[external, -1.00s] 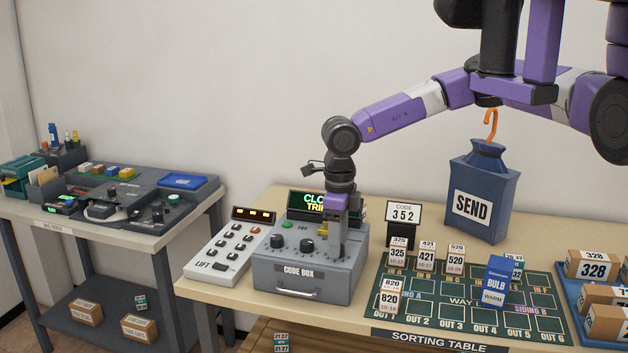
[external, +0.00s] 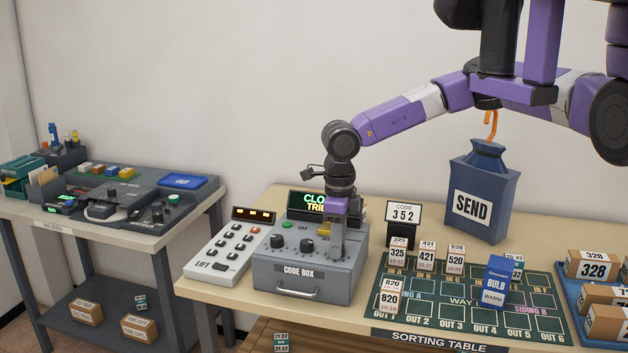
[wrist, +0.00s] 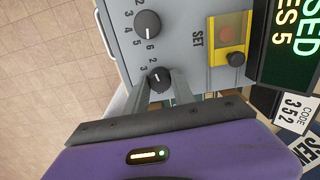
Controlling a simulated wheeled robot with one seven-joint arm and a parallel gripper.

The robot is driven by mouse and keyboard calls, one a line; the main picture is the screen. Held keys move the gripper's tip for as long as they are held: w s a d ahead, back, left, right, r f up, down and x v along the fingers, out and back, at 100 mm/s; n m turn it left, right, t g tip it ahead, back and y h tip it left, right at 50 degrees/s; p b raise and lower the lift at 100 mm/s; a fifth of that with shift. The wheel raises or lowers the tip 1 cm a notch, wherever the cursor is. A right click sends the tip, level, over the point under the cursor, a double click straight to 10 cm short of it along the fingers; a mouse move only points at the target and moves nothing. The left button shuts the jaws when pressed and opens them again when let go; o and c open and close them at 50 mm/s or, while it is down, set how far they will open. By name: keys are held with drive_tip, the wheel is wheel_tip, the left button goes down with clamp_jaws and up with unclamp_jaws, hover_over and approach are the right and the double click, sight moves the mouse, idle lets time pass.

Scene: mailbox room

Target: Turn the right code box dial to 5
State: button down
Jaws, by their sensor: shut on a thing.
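The grey code box (external: 300,280) stands on the table with a row of black dials on its top. My gripper (external: 336,252) points straight down over the right end of the row. In the wrist view the right dial (wrist: 160,78) sits between my fingertips (wrist: 163,88), and the gripper is shut on it. In the external view my fingers hide the right dial.
The box's display (wrist: 285,40) shows green letters and "5". A yellow SET cover (wrist: 228,58) lies near the dials. A card reading 352 (external: 403,215) stands behind right. The LIFT keypad (external: 228,250) is left, the sorting board (external: 455,300) right, and a SEND bag (external: 482,195) behind.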

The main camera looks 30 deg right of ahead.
drive_tip(key=shift+f, duration=0.1)
drive_tip(key=n+b, duration=0.4)
drive_tip(key=n, duration=0.1)
drive_tip(key=n+b, duration=0.3)
drive_tip(key=n, duration=0.3)
drive_tip(key=shift+n+b, duration=0.3)
drive_tip(key=shift+b, duration=0.05)
drive_tip(key=n+b, duration=0.2)
drive_tip(key=n, duration=0.4)
drive_tip(key=shift+b, duration=0.3)
drive_tip(key=n+b, duration=0.1)
drive_tip(key=n, duration=0.4)
drive_tip(key=shift+n, duration=0.4)
drive_tip(key=c, duration=1.1)
unclamp_jaws()
drive_tip(key=shift+o, duration=0.2)
